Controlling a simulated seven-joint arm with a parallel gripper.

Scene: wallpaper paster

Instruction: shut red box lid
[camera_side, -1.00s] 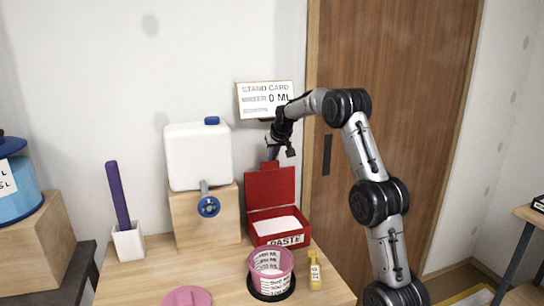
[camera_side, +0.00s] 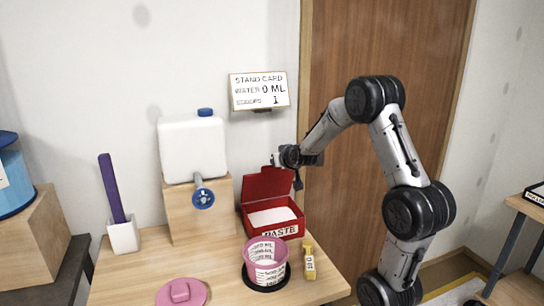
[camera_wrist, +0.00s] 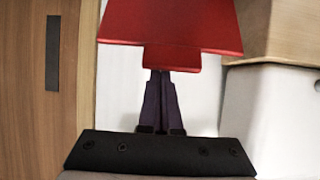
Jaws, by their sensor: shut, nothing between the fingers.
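The red paste box (camera_side: 273,231) stands on the wooden table with its lid (camera_side: 265,187) raised, leaning slightly back. White paste powder (camera_side: 271,216) shows inside it. My gripper (camera_side: 279,159) is at the lid's upper right edge, at about the height of its top tab. In the wrist view the lid (camera_wrist: 168,22) fills the top middle, with its tab just beyond the purple fingertips (camera_wrist: 159,74). The fingers are together and empty. I cannot tell whether they touch the lid.
A pink measuring cup (camera_side: 267,265) and a yellow bottle (camera_side: 309,262) stand in front of the box. A white water tank (camera_side: 191,149) with a blue tap (camera_side: 203,198) is to its left. A stand card (camera_side: 259,91) hangs above. A brown door (camera_side: 345,55) is behind my arm.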

